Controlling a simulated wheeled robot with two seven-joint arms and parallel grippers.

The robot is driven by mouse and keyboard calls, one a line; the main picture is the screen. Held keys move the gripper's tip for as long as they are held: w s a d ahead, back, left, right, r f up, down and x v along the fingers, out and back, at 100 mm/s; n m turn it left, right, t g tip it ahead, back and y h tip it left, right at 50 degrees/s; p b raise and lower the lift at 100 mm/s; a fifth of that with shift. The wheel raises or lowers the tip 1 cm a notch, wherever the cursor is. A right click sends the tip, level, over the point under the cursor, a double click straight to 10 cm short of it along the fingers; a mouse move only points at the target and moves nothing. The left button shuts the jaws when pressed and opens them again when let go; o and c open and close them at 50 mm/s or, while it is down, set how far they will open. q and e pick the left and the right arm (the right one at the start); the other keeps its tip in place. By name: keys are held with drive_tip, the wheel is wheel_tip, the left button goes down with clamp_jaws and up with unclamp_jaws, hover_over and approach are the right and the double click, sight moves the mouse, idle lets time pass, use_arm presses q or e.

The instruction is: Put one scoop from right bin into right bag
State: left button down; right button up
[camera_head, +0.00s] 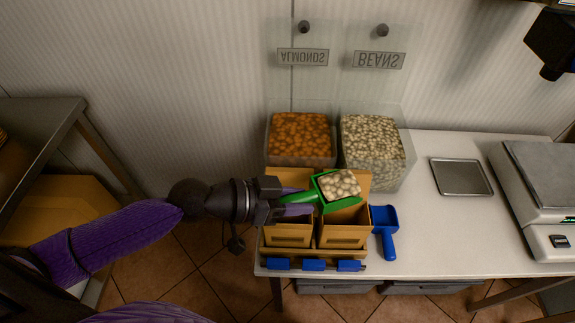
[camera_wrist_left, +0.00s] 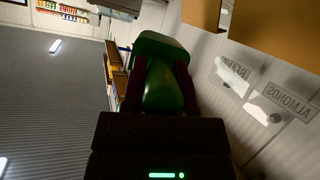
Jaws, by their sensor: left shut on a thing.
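My left gripper (camera_head: 285,203) is shut on the handle of a green scoop (camera_head: 326,187), which is filled with pale beans. The scoop (camera_wrist_left: 162,85) also shows in the left wrist view, between the fingers. In the head view it is over the right paper bag (camera_head: 343,235), near its top. The left paper bag (camera_head: 288,234) stands beside it, partly covered by the gripper. The right bin (camera_head: 376,165), labelled BEANS, stands behind the bags and holds pale beans. My right gripper is not in view.
The left bin (camera_head: 301,150), labelled ALMONDS, holds orange-brown almonds. A blue scoop (camera_head: 386,229) lies right of the bags. A rack with blue clips (camera_head: 313,265) is in front of them. A metal tray (camera_head: 461,177) and a scale (camera_head: 545,190) are further right.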

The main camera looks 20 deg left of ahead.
sight(316, 194)
use_arm(q)
drive_tip(key=shift+s+f, duration=0.1)
drive_tip(key=shift+s, duration=0.1)
drive_tip(key=shift+w+d+f+g+p, duration=0.2)
drive_tip(key=shift+f+g+p, duration=0.1)
drive_tip(key=shift+f+p, duration=0.25)
drive_tip(key=shift+w+d+f+g+y+p, duration=0.15)
drive_tip(key=shift+f+g+y+p, duration=0.15)
drive_tip(key=shift+f+y+p, duration=0.65)
drive_tip(key=p, duration=0.2)
drive_tip(key=shift+d+r+p, duration=0.1)
drive_tip(key=shift+r+p, duration=0.25)
drive_tip(key=shift+r, duration=0.05)
drive_tip(key=shift+f, duration=0.15)
drive_tip(key=r+g+y+p, duration=0.1)
drive_tip(key=p, duration=0.2)
drive_tip(key=w+d+r+g+y+p, duration=0.1)
drive_tip(key=p, duration=0.3)
drive_tip(key=d+r+g+y+p, duration=0.1)
drive_tip(key=p, duration=0.3)
drive_tip(key=shift+w+r+y, duration=0.3)
drive_tip(key=shift+w+y, duration=0.05)
drive_tip(key=shift+d, duration=0.1)
drive_tip(key=shift+f, duration=0.15)
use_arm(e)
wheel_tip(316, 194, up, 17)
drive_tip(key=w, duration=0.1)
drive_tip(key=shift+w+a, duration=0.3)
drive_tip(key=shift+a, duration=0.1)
